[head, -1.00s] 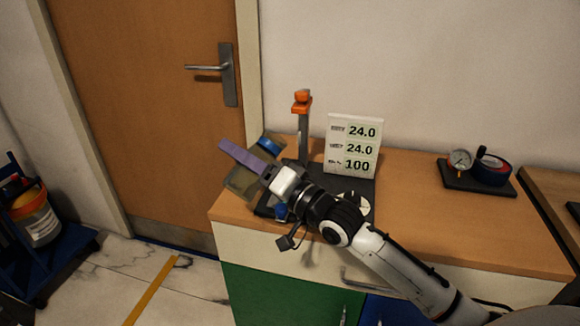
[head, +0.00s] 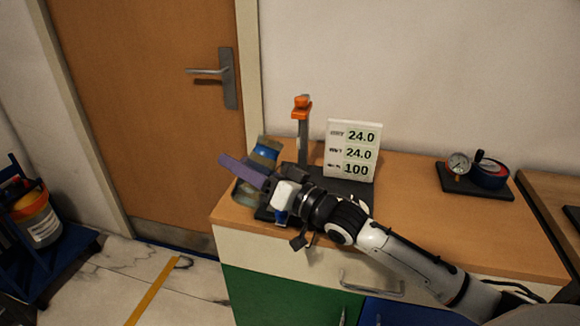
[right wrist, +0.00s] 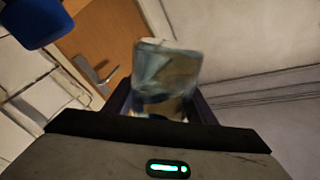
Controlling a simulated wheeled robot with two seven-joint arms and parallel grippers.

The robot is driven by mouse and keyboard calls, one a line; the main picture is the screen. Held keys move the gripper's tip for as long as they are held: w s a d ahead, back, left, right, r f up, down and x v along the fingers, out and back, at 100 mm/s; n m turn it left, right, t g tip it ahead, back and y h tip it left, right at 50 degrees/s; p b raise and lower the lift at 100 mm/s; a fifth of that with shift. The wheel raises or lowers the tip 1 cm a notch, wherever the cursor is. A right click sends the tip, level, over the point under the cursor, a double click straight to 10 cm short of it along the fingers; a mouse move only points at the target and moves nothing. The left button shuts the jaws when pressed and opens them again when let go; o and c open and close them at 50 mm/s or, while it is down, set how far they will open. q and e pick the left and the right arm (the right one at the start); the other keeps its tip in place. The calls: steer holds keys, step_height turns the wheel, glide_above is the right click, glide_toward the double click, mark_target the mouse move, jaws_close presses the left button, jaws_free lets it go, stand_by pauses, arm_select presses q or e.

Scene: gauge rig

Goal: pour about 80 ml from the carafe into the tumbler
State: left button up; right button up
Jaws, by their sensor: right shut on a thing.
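The carafe (head: 266,152), a see-through vessel with a blue band, is between the purple fingers of my right gripper (head: 245,172), which is shut on it. It leans slightly, its top to the right, over the left end of the cabinet top. The fingers and wrist hide part of it. In the right wrist view the clear carafe (right wrist: 165,70) shows blurred between the dark fingers. I cannot make out the tumbler in either view. My left gripper is not in view.
A grey post with an orange top (head: 302,108) and a white sign reading 24.0, 24.0 and 100 (head: 352,150) stand behind my right wrist. The cabinet top (head: 420,215) between is clear.

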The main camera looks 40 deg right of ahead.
mark_target(237, 188)
steer(key=f+n, duration=0.1)
steer(key=n, duration=0.1)
steer(key=a+f+n+p, duration=0.1)
steer(key=f+n, duration=0.1)
steer(key=a+f+n+g+p, duration=0.1)
steer(key=n, duration=0.1)
steer(key=shift+s+f, duration=0.2)
steer(key=shift+f, duration=0.05)
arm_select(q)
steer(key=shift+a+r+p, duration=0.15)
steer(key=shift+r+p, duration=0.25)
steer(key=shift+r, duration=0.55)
arm_select(e)
steer(key=shift+a+f+n+g, duration=0.25)
steer(key=shift+f+n+g, duration=0.1)
steer(key=shift+n, duration=0.35)
